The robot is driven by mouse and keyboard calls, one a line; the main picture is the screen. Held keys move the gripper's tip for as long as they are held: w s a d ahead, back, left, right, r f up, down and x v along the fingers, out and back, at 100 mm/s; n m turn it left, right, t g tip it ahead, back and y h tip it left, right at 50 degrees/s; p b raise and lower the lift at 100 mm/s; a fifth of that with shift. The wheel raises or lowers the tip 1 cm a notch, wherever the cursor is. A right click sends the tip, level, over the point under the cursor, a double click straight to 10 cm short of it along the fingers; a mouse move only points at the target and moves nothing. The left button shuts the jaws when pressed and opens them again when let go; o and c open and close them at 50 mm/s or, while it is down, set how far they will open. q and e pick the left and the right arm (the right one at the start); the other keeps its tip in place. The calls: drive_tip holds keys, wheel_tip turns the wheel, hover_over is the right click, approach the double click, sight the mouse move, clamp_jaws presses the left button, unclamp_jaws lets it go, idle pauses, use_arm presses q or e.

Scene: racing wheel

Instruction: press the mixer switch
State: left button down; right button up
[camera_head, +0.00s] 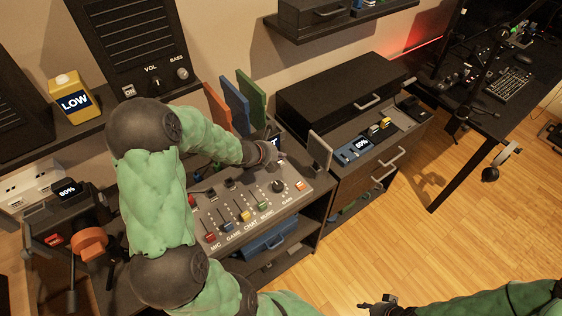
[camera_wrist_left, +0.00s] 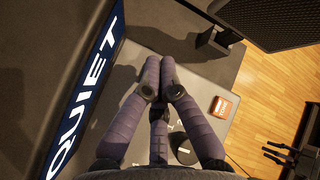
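The grey mixer panel (camera_head: 222,222) stands on the desk below centre. It has coloured sliders, a round black gain knob (camera_head: 278,186) and a small orange switch (camera_head: 300,186) at its right end. The orange switch also shows in the left wrist view (camera_wrist_left: 221,106), right of my fingers, its label too small to read. My left gripper (camera_head: 275,157) is over the mixer's back edge, apart from the orange switch. In the left wrist view its fingertips (camera_wrist_left: 160,73) are together with nothing between them. My right gripper (camera_head: 378,304) is low at the bottom, away from the mixer; its finger opening is unclear.
A blue screen reading QUIET (camera_wrist_left: 85,92) stands close left of my left fingers. A grey upright plate (camera_head: 320,152) stands right of the mixer. Blue and green panels (camera_head: 251,98) stand behind. A black cabinet (camera_head: 335,88) is farther right. The wooden floor is open.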

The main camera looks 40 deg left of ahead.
use_arm(q)
drive_tip(key=shift+r+p, duration=1.65)
drive_tip(key=shift+r, duration=0.6)
